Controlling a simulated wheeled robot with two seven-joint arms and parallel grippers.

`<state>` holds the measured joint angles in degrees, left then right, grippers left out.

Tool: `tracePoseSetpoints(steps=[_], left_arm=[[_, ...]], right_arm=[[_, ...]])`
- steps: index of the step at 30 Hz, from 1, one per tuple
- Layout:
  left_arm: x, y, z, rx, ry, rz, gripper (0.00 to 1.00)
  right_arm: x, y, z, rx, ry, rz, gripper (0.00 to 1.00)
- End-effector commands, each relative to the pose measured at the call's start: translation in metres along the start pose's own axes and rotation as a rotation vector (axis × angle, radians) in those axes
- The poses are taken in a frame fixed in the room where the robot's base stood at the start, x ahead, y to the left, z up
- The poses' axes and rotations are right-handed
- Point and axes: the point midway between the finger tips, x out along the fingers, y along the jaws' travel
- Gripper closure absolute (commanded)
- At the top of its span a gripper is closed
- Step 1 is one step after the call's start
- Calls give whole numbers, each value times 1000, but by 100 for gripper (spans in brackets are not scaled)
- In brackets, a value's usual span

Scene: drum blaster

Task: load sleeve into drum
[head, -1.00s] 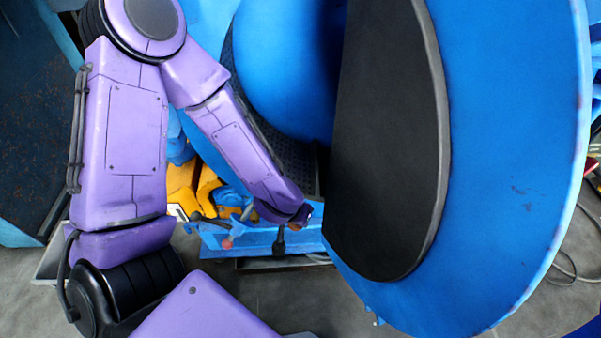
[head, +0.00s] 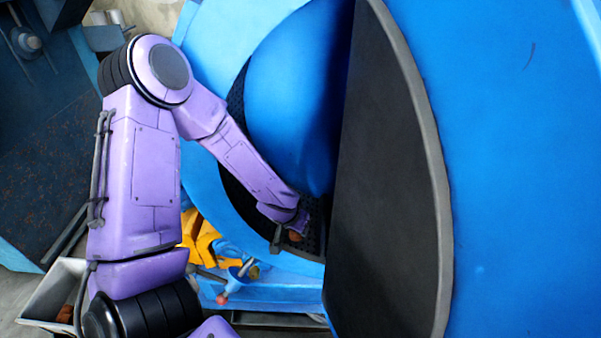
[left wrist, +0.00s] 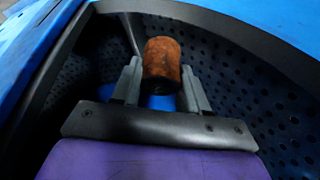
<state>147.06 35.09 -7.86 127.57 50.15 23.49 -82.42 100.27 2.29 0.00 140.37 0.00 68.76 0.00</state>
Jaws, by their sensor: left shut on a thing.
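The sleeve (left wrist: 162,60) is a rusty brown cylinder. In the left wrist view my left gripper (left wrist: 161,88) is shut on it, one finger on each side. In the head view the sleeve (head: 295,236) is small and partly covered by my gripper (head: 288,232). The drum (left wrist: 250,75) has a dark perforated inner wall, and the sleeve is at its opening, in front of that wall. In the head view the perforated drum wall (head: 236,100) shows beside a blue rounded body. Whether the sleeve touches the drum cannot be told. My right gripper is not in view.
The big blue door (head: 520,150) with its black lining (head: 390,180) stands open at the right, close to my gripper. The blue rounded body (head: 295,100) is just above my forearm. Yellow parts (head: 200,240) and a grey bin (head: 45,300) are at lower left.

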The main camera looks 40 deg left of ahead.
Motion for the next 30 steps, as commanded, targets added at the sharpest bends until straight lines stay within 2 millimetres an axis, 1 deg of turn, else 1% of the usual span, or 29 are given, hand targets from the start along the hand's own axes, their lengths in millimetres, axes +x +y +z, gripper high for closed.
tracePoseSetpoints(steps=[3, 10, 11, 12, 13, 20, 23, 26, 30], left_arm=[[0, -5, -1, -4, 1, -2, 100], [0, -8, 0, -9, 1, -3, 100], [0, -8, 0, -9, 1, -3, 50], [0, -8, 0, -9, 1, -3, 37], [0, -8, 0, -9, 1, -3, 27], [0, -7, 0, -7, 0, -3, 26], [-5, -7, -1, -6, 1, -3, 26], [-22, -6, -4, -4, 2, -4, 26], [-59, -6, -5, -2, 4, -5, 26]], right_arm=[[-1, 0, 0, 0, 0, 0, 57], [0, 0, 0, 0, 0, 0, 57], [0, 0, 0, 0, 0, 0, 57], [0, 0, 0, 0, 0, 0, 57], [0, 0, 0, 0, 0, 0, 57], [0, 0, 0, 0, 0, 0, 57], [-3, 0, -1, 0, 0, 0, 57], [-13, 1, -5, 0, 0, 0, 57], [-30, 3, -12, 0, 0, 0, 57]])
